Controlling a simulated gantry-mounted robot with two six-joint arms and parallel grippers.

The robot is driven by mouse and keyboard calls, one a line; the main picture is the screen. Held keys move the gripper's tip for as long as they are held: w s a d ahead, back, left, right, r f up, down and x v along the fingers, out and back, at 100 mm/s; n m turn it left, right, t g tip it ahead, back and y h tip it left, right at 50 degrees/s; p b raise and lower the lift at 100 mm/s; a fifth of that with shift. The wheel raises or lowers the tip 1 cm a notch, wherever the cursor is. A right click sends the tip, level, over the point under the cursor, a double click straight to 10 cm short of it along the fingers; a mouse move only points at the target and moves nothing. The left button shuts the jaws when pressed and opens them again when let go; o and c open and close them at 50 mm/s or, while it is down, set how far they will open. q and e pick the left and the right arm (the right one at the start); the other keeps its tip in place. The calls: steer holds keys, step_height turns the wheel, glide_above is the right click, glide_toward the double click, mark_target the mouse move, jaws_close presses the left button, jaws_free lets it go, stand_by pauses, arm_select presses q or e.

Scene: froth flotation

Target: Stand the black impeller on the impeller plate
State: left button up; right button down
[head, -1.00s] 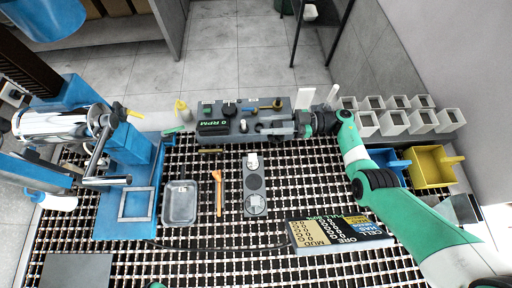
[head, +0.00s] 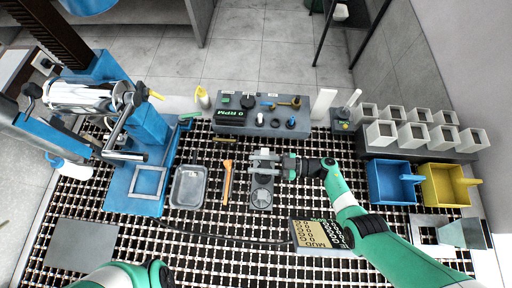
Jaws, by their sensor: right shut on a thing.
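The impeller plate (head: 262,206) is a narrow grey plate on the grid mat, mid-view. A round mesh-like disc lies at its near end. My right gripper (head: 264,165) reaches in from the right and is over the far and middle part of the plate. It is shut on a small piece, taken to be the black impeller, which the fingers almost wholly hide. I cannot tell whether that piece touches the plate. A small white top shows just beyond the fingers. Part of my left arm shows at the bottom edge; its gripper is out of view.
A grey control box (head: 232,124) with knobs stands behind the plate. An orange spatula (head: 227,182) and a metal tray (head: 188,187) lie to the left, near a blue machine (head: 147,127). A black label board (head: 318,233) lies nearer, to the right. Blue (head: 392,183) and yellow (head: 446,186) scoops stand right.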

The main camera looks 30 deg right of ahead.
steer(key=f+b, duration=0.1)
steer(key=f, duration=0.1)
steer(key=f+b, duration=0.2)
steer(key=shift+s+a+f, duration=0.1)
steer(key=shift+a, duration=0.3)
